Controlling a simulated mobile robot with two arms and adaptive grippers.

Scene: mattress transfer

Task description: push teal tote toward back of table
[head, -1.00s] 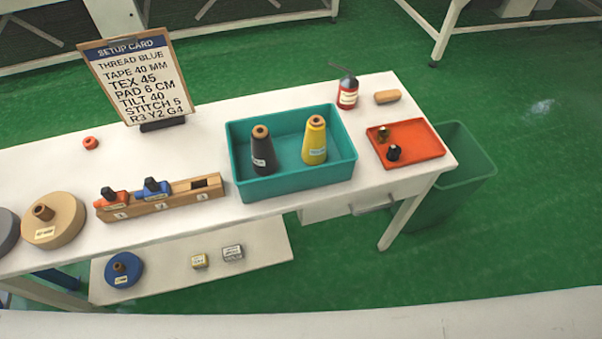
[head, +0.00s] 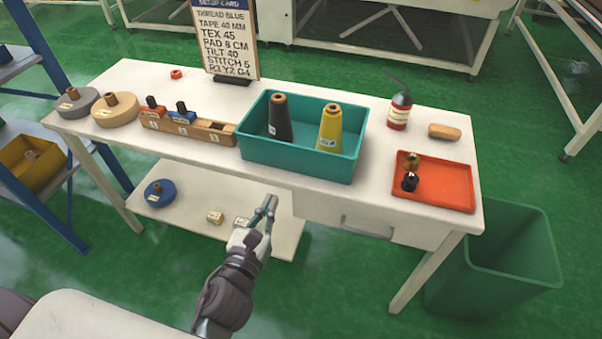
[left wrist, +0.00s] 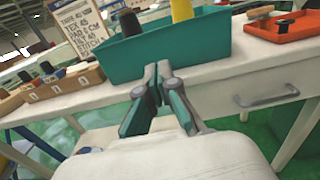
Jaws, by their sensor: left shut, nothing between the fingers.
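The teal tote (head: 296,161) stands on the white table (head: 370,199), its front wall close to the table's front edge. It holds a black cone (head: 280,118) and a yellow cone (head: 329,128), both upright. My left gripper (head: 270,203) is in front of the table and apart from the tote, below it in the head view. Its fingers are shut and empty. In the left wrist view, the tote (left wrist: 208,45) lies just beyond the fingers (left wrist: 157,70). My right gripper is not in view.
A wooden rack (head: 187,129) stands left of the tote, the setup card (head: 226,38) behind. A drawer handle (head: 367,229) juts from the front. A green bin (head: 510,258) stands at right.

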